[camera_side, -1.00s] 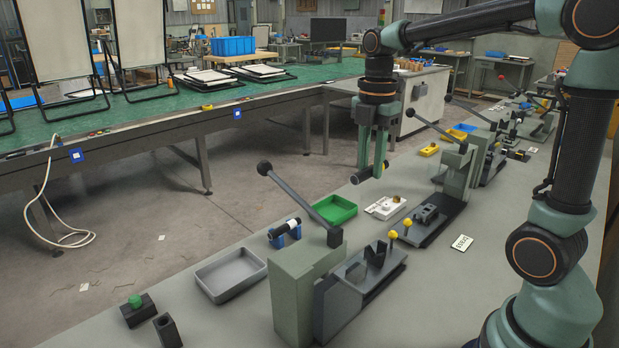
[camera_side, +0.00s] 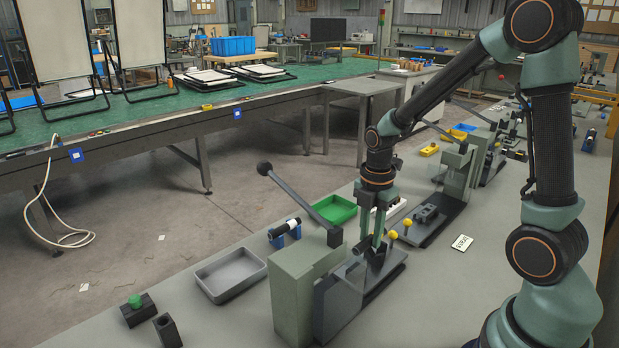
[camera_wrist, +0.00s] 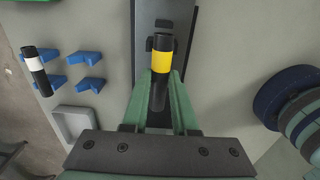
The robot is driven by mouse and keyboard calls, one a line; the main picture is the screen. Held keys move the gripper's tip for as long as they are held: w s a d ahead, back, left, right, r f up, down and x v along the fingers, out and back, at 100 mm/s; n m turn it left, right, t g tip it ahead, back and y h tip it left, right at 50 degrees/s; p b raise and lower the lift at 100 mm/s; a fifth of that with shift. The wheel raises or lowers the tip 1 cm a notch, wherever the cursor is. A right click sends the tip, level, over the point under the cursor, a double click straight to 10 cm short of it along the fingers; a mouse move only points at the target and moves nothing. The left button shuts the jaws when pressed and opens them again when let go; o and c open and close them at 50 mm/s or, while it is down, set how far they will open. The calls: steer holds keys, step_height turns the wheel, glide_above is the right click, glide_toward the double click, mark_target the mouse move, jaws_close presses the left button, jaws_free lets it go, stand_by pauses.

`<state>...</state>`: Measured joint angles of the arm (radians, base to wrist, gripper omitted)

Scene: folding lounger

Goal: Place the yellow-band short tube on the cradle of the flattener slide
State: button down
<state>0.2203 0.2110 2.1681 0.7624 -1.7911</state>
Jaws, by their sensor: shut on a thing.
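The yellow-band short tube (camera_wrist: 161,64) is black with a wide yellow band. In the wrist view it lies lengthwise between the green fingers of my gripper (camera_wrist: 162,88), which is shut on it. In the side view my gripper (camera_side: 371,245) points down over the flattener slide (camera_side: 382,279), a dark grey plate in front of the grey-green press (camera_side: 300,285). Dark cradle blocks (camera_wrist: 161,43) show at the tube's far end in the wrist view. I cannot tell whether the tube touches the cradle.
A white-band tube (camera_side: 284,229) rests on a blue holder to the left; empty blue holders (camera_wrist: 88,58) stand beside it in the wrist view. The press's long lever (camera_side: 300,197) slants up left. A grey tray (camera_side: 230,275) sits left.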

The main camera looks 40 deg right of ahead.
mark_target(370, 237)
steer(key=shift+f, duration=2.05)
steer(key=shift+f, duration=0.1)
steer(key=c, duration=0.7)
jaws_free()
